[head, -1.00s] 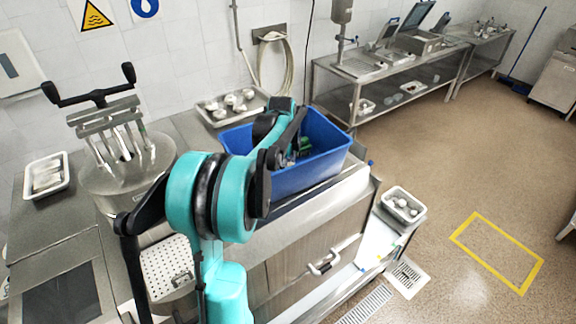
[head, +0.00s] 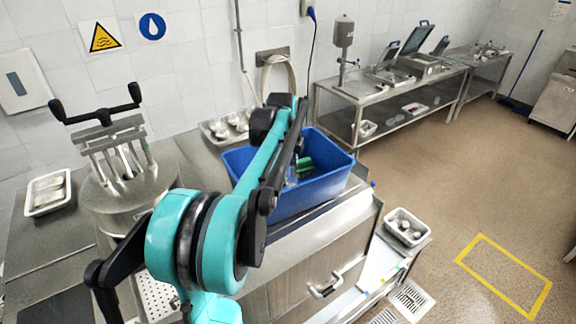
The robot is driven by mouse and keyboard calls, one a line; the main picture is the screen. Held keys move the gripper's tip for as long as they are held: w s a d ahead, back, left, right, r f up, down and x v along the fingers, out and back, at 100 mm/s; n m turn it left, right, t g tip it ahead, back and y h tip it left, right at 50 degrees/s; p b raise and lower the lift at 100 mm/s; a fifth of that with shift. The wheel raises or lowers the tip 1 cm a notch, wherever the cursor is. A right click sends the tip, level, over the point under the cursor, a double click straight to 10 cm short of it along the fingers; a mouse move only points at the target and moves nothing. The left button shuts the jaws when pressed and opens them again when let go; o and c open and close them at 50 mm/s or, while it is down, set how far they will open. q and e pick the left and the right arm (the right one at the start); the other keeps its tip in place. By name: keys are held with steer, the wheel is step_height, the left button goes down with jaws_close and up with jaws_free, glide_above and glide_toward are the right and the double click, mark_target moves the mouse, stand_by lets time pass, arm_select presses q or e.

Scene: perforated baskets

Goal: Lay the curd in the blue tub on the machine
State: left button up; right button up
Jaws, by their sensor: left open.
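The blue tub (head: 335,190) stands on the steel counter, right of centre. A small green thing (head: 304,163) shows inside it; I cannot make out a curd there. My left arm (head: 262,165) comes up from below and crosses in front of the tub's left part. My left gripper is open, but its fingertips are largely hidden behind the arm around the tub, so I cannot tell whether they touch anything. A round steel machine (head: 160,190) with a black two-knob handle stands to the left of the arm. My right gripper is not seen.
A tray with pale pieces (head: 47,190) lies at the far left. Another tray (head: 212,136) with white pieces sits behind the arm. A small white tray (head: 405,228) is at the lower right. Equipment tables stand at the back, with open floor to the right.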

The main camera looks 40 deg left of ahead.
arm_select(q)
steer(key=shift+v, duration=2.25)
